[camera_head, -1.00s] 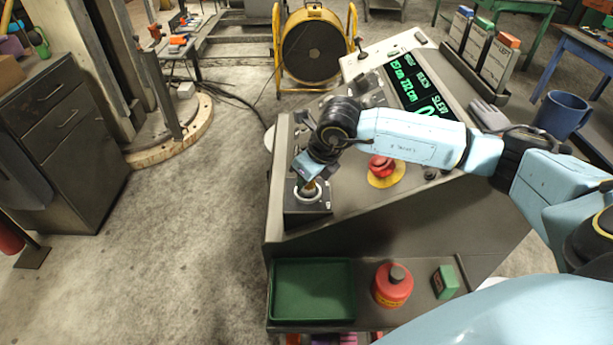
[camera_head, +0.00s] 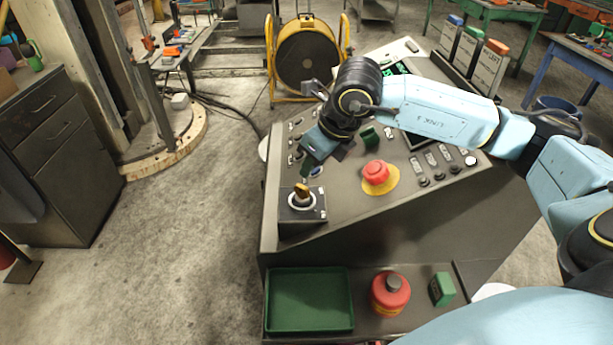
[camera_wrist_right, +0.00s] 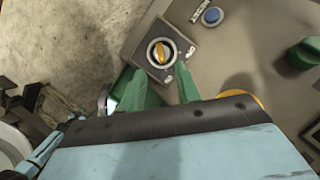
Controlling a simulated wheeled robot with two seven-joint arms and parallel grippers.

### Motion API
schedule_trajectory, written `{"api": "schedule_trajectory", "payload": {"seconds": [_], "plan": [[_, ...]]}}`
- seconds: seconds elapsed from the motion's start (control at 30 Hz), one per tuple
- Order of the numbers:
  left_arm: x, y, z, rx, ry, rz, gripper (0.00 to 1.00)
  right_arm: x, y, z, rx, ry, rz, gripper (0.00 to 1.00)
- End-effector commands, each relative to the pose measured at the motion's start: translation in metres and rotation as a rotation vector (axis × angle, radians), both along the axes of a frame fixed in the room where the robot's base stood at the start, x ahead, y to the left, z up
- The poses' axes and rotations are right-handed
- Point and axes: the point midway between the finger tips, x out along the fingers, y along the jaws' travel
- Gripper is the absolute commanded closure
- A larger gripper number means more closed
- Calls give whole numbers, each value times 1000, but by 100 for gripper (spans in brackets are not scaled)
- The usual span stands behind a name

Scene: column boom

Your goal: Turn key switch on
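The key switch (camera_head: 302,199) is a dark square plate with a pale ring and a brass-yellow key at the lower left corner of the console. In the right wrist view the key (camera_wrist_right: 159,53) stands roughly upright in the picture, with small white labels on the plate, too small to read surely. My right gripper (camera_head: 308,172) is just beyond and above the switch in the head view, apart from the key. In the wrist view its green fingers (camera_wrist_right: 164,84) are spread with nothing between them. My left gripper is not in view.
A red emergency button (camera_head: 376,172) on a yellow disc sits right of the switch. A blue button (camera_wrist_right: 212,17) and a green knob (camera_wrist_right: 304,54) are close by.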

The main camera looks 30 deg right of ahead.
Motion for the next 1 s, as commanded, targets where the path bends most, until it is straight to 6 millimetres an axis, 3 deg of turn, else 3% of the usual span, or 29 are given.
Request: {"api": "schedule_trajectory", "payload": {"seconds": [0.1,0.3,1.0], "plan": [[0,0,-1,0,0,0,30,-7,-2,18,-1,-4,0,67],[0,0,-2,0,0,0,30,-13,-4,32,-1,-1,1,67],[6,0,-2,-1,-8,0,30,-13,-4,32,0,0,0,67]]}}
